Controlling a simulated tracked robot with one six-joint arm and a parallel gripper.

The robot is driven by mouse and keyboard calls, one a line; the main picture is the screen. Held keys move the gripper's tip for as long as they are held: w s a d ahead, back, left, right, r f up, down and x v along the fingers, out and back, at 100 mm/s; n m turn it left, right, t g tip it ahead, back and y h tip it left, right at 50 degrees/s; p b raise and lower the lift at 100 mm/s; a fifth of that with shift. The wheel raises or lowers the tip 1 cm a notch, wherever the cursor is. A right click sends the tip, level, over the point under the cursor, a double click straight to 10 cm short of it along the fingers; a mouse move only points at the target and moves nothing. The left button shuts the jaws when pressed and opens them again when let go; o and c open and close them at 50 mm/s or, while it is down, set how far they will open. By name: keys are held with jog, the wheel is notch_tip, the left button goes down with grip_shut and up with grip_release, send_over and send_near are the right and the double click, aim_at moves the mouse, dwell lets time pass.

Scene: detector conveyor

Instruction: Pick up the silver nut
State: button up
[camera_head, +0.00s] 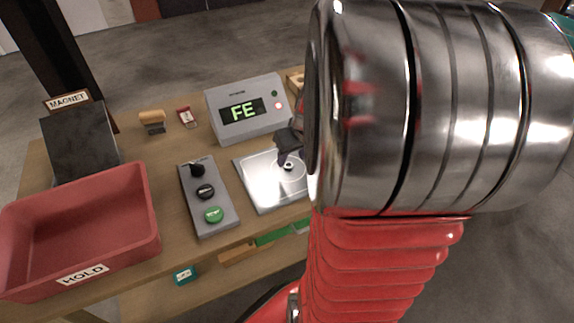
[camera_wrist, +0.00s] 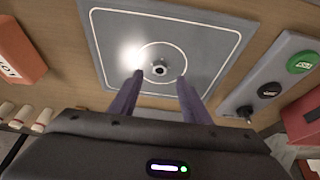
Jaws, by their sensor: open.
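The silver nut (camera_wrist: 160,69) lies on a square metal detector plate (camera_wrist: 108,62), inside a white circle marking. It also shows in the head view as a small ring (camera_head: 288,166) on the plate (camera_head: 262,188). My gripper (camera_wrist: 158,76) is open and empty above the plate. In the wrist view its two dark purple fingers stand apart, one on each side of the nut and slightly nearer the camera. In the head view the gripper (camera_head: 287,152) is partly hidden behind my large silver and red arm links.
A detector box (camera_head: 248,108) reading "FE" stands behind the plate. A grey control panel (camera_head: 207,197) with a green button and black knobs is left of it. A red HOLD bin (camera_head: 150,205) and a dark MAGNET block (camera_head: 80,145) stand further left.

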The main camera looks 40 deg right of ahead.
aim_at(289, 165)
jog(key=shift+x, duration=2.35)
jog(key=shift+s, duration=0.1)
jog(key=shift+c, duration=0.3)
grip_shut()
